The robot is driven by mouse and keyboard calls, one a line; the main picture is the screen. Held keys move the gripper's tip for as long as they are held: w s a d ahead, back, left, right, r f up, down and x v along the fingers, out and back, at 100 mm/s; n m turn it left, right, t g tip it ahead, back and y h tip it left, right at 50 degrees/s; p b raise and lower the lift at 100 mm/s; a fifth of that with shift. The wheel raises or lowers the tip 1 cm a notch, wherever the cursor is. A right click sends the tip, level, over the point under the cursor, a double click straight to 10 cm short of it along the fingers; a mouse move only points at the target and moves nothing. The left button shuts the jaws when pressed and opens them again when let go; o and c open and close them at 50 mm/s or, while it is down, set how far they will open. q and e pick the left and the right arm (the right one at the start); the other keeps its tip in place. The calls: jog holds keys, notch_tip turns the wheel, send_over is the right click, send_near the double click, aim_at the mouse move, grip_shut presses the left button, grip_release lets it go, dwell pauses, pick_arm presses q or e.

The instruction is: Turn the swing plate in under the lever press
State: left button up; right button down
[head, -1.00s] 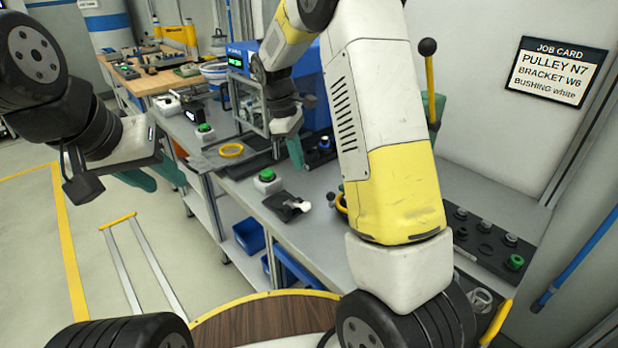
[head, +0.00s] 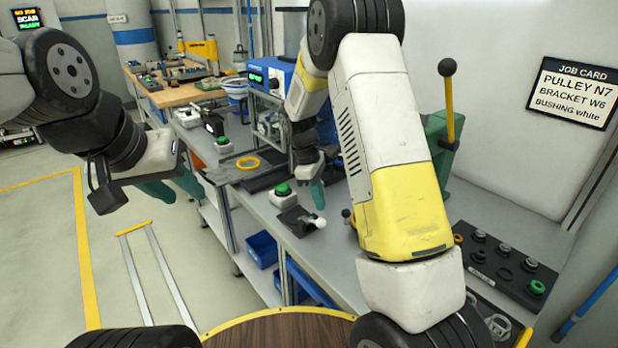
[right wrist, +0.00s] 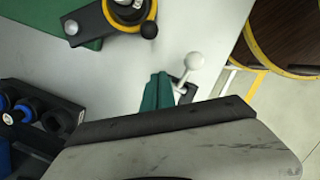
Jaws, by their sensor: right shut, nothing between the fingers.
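The green lever press (head: 437,140) stands at the back right of the bench, its yellow lever with a black ball upright. The swing plate (right wrist: 95,22) shows in the right wrist view as a dark arm with a yellow-edged round end and a black ball knob (right wrist: 149,30). In the head view my right arm hides most of it. My right gripper (head: 318,194) is shut and empty above the bench, left of the press; its green fingers (right wrist: 157,92) show apart from the swing plate. My left gripper (head: 172,188) is open and empty over the floor side.
A white ball knob on a dark plate (head: 293,217) lies close to my right fingers, beside a green button (head: 283,191). A dark parts rack (head: 500,268) is at right. A yellow ring (head: 248,163) lies on a dark tray. Bare bench lies between knob and press.

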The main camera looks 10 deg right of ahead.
jog(key=shift+x, duration=1.1)
jog(key=shift+s+d+r, duration=0.1)
jog(key=shift+s+d, duration=0.15)
jog(key=shift+d, duration=0.3)
jog(key=shift+s+d+r, duration=0.1)
jog(key=shift+s+d, duration=0.2)
jog(key=shift+d, duration=0.25)
jog(key=shift+s+d+r, duration=0.15)
jog(key=shift+s+d, duration=0.2)
jog(key=shift+d, duration=0.35)
jog(key=shift+s+d, duration=0.1)
